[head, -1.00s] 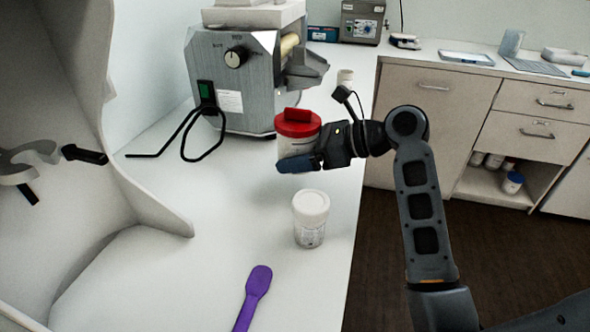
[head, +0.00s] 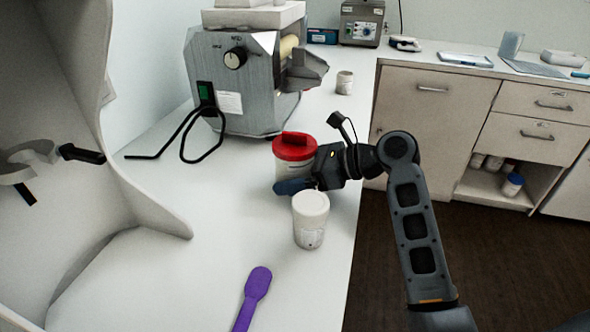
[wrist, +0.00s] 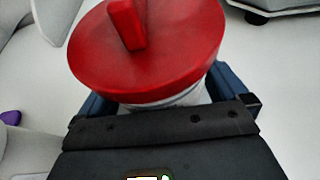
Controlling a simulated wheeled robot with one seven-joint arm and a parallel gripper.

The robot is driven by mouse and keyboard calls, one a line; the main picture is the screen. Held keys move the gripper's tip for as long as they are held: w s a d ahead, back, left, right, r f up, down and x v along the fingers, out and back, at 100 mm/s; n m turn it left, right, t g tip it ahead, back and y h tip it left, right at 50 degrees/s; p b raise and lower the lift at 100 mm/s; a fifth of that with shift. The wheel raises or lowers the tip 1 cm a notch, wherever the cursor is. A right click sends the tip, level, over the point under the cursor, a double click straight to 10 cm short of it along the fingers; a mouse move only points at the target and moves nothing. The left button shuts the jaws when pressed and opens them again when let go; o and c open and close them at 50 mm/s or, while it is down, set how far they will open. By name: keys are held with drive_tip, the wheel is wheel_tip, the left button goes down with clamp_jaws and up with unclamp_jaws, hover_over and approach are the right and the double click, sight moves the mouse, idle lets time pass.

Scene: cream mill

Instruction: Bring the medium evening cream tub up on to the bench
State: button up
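A white tub with a red lid (head: 294,150) is at the bench's right side, in front of the grey machine. My gripper (head: 292,186) is around its body from the right; one blue finger shows low on the tub's near side. In the wrist view the red lid (wrist: 150,40) with its raised bar fills the upper middle, and the blue fingers stand on both sides of the tub. The tub looks upright, at or close to the bench top (head: 170,240); contact of its base is hidden. No tub label is readable.
A white-lidded tub (head: 310,222) stands just in front of my gripper. A purple spatula (head: 252,295) lies nearer. The grey machine (head: 235,85) with its black cable is behind. A small jar (head: 344,82) stands at the back. Several tubs sit on an open shelf (head: 490,188) below the counter.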

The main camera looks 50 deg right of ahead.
drive_tip(key=shift+s+d+r, duration=0.15)
drive_tip(key=shift+s+r, duration=0.1)
drive_tip(key=shift+s, duration=0.05)
drive_tip(key=v, duration=1.1)
drive_tip(key=shift+s+r+p, duration=0.1)
drive_tip(key=shift+p, duration=0.2)
